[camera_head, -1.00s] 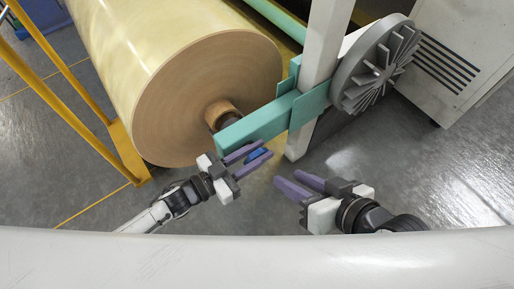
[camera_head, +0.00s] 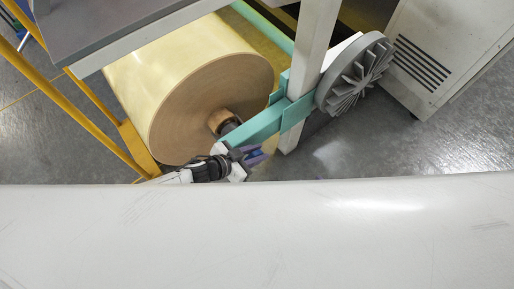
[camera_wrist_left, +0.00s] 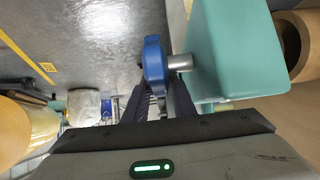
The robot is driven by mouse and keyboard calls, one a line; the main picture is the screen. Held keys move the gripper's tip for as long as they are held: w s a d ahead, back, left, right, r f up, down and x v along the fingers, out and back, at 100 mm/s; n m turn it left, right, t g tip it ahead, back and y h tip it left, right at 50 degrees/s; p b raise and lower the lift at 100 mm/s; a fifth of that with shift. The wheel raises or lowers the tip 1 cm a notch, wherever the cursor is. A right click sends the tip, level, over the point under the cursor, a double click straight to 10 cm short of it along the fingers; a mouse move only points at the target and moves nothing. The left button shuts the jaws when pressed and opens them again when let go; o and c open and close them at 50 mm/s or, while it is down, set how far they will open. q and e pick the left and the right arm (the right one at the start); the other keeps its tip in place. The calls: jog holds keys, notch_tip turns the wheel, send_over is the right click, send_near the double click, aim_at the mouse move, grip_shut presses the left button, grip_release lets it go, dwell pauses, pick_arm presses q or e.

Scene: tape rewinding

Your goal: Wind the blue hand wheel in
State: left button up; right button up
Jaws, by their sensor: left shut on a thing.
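The blue hand wheel (camera_wrist_left: 153,66) shows edge-on in the left wrist view, on a short metal shaft (camera_wrist_left: 180,62) that comes out of the teal arm (camera_wrist_left: 230,45). My left gripper (camera_wrist_left: 158,90) is shut on the wheel, with its dark fingers at the wheel's near part. In the head view my left gripper (camera_head: 258,155) is at the near end of the teal arm (camera_head: 255,127), and the wheel is mostly hidden by the fingers. My right gripper is out of view.
A large tan roll (camera_head: 212,105) sits left of the teal arm. A grey finned disc (camera_head: 352,75) is on the post (camera_head: 317,45). Yellow rails (camera_head: 85,105) stand at left, a white cabinet (camera_head: 450,50) at right. A grey top (camera_head: 110,22) covers the upper left.

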pick_arm(q)
jog(key=shift+f, duration=0.1)
dwell(0.3)
jog(key=o, duration=1.1)
jog(key=shift+c, duration=0.2)
jog(key=shift+a+r, duration=0.15)
jog(key=shift+r, duration=0.1)
jog(key=p+v, duration=0.5)
jog(key=v, duration=0.5)
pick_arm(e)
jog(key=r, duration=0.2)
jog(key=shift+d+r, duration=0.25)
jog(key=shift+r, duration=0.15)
pick_arm(q)
jog(key=shift+f, duration=0.1)
